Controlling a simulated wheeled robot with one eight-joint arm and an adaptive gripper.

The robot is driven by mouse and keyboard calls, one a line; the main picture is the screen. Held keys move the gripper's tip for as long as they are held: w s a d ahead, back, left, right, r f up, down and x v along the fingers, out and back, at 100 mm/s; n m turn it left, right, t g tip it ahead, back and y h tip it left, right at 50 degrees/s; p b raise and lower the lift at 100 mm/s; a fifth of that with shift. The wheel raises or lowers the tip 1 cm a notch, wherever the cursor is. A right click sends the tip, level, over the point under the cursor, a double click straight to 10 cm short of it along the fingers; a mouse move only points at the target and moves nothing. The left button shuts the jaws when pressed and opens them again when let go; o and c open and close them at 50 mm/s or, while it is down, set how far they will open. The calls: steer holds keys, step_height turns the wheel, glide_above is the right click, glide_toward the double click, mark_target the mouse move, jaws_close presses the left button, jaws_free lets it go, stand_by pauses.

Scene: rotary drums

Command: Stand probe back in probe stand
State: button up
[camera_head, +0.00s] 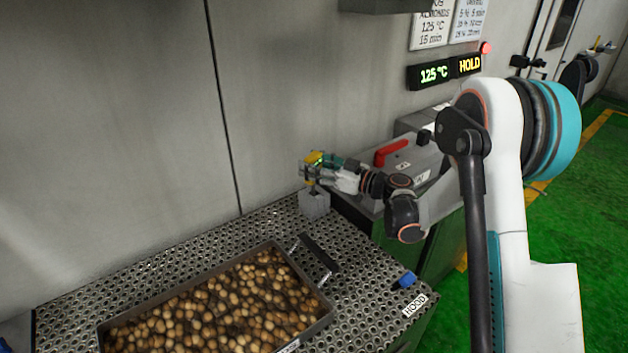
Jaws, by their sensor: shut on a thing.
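My gripper (312,170) is at the back right corner of the perforated table, shut on the yellow probe (317,158). The probe's yellow top shows between and above the fingers. A small grey block, which looks like the probe stand (314,203), is on the table directly below my gripper. The lower part of the probe is hidden or too small to make out, so I cannot tell whether it is inside the stand.
A tray (327,306) full of nuts lies on the perforated table (185,268), its black handle toward the stand. A blue object (407,279) is near the right edge. A grey box with a red lever (392,151) stands behind my wrist. The wall is close behind.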

steer(key=shift+f+b, duration=0.6)
steer(key=shift+f, duration=1.4)
steer(key=shift+f, duration=0.15)
steer(key=o, duration=1.2)
